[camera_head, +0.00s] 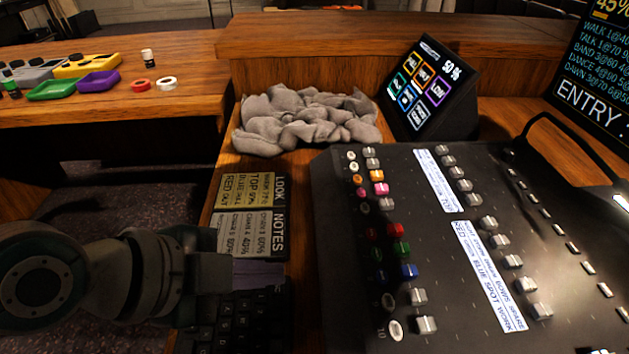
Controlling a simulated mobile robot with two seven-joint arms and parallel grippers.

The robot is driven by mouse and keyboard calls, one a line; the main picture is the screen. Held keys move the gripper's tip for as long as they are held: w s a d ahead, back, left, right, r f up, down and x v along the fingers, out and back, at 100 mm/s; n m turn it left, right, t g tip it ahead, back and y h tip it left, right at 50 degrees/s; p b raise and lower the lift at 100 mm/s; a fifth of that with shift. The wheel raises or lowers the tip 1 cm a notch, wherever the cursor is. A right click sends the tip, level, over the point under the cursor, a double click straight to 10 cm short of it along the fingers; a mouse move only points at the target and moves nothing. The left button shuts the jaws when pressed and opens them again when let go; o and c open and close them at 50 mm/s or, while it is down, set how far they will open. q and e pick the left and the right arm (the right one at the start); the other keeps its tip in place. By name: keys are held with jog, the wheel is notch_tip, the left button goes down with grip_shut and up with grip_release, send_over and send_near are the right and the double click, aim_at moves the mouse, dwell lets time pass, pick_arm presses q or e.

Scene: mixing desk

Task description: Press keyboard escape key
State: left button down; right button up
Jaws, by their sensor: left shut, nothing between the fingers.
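A black keyboard (240,318) lies at the bottom of the head view, left of the mixing desk. Its lower part is cut off by the frame edge. The escape key cannot be made out; my left gripper and arm cover the keyboard's upper left area. My left gripper (214,272) comes in from the left, dark and shut, with nothing between its fingers. It is over or just beside the keyboard's far left corner; whether it touches a key cannot be told. My right gripper is not in view.
The mixing desk (450,330) fills the right side. A grey cloth (305,118) and a tilted touch screen (430,85) stand behind. A side table (190,85) holds small trays.

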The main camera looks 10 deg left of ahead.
pick_arm(q)
jog(key=shift+f, duration=0.3)
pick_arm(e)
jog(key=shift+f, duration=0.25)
pick_arm(q)
jog(key=shift+r, duration=0.1)
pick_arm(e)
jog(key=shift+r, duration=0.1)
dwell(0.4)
pick_arm(q)
jog(key=shift+r+p, duration=0.55)
jog(key=shift+r, duration=0.1)
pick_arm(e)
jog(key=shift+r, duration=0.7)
pick_arm(q)
notch_tip(320, 180, up, 5)
jog(key=p, duration=0.5)
jog(key=shift+r, duration=0.1)
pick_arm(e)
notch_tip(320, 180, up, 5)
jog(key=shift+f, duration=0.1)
